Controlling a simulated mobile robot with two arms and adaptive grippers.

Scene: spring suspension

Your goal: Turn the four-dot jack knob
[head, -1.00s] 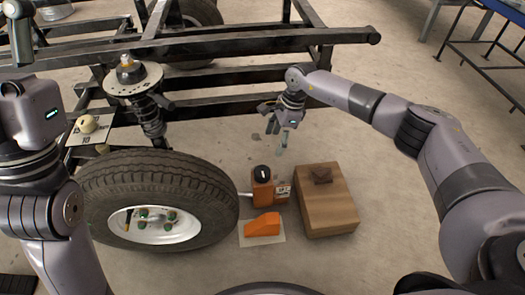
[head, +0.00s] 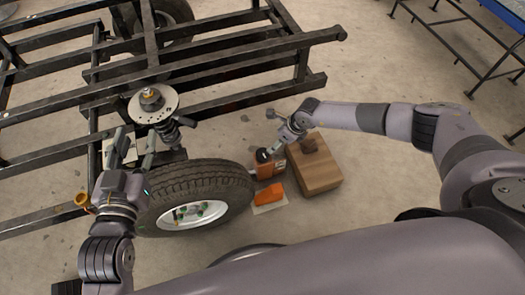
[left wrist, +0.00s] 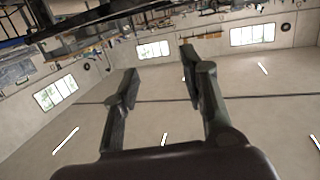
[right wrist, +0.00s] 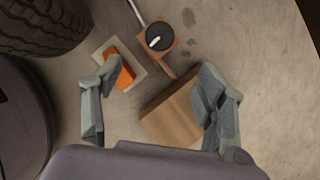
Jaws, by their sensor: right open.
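The jack is a small orange box (head: 264,171) with a round black knob (head: 263,155) on top, on the floor right of the tire. In the right wrist view the knob (right wrist: 160,37) carries a pale pointer bar, and a metal rod leaves the jack's orange body (right wrist: 148,24). No dots are readable. My right gripper (head: 277,139) is above the jack. Its fingers are apart and empty in the right wrist view (right wrist: 158,80), and the knob lies ahead of them, untouched. My left gripper (head: 130,143) is raised near the suspension strut, open and empty in the left wrist view (left wrist: 160,80).
A wooden block (head: 317,176) stands right of the jack, under my right gripper's finger in the wrist view. An orange wedge (head: 268,194) lies on a pale sheet in front. The tire (head: 173,179), strut (head: 153,104) and black frame (head: 210,72) bound the left and back.

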